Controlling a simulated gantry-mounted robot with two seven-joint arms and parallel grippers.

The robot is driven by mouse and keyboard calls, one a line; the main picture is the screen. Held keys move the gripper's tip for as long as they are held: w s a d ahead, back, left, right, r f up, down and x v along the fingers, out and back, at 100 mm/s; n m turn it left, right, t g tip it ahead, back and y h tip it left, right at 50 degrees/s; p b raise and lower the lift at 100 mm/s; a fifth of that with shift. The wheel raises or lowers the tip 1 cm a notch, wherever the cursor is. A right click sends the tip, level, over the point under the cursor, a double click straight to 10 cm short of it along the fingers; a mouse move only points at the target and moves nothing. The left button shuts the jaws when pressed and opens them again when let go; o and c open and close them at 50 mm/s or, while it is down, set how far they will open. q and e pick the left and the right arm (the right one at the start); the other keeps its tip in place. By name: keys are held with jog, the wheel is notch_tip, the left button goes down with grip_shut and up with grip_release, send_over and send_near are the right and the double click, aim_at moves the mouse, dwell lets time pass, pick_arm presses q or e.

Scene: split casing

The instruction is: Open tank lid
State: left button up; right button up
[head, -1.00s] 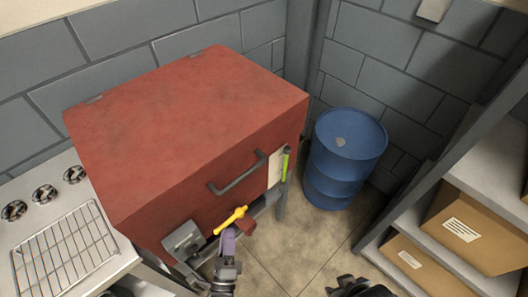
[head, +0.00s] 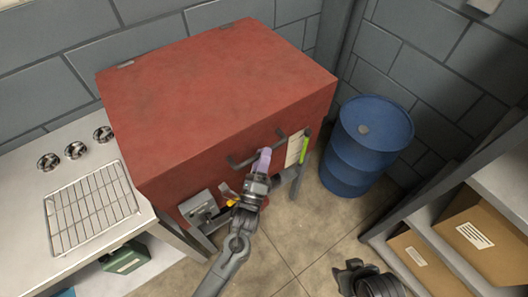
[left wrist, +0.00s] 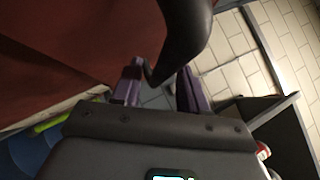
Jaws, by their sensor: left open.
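The red tank (head: 215,85) has a flat lid top and stands against the wall in the head view. A dark bar handle (head: 239,163) is on its front face, and it also shows large in the left wrist view (left wrist: 187,35). My left gripper (head: 264,156) is at the middle of this handle and covers part of it. Its purple fingers are apart in the left wrist view (left wrist: 160,86), with the handle's dark end reaching between them. I cannot tell whether they touch it. My right gripper (head: 356,274) is low in the head view, away from the tank.
A yellow lever (head: 231,202), partly hidden, and a grey latch box (head: 198,208) sit low on the tank's front. A blue barrel (head: 369,143) stands to the right. A counter with a wire rack (head: 92,208) is at left; shelves with cardboard boxes (head: 476,236) are at right.

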pick_arm(q)
jog(key=shift+x, duration=0.8)
grip_shut()
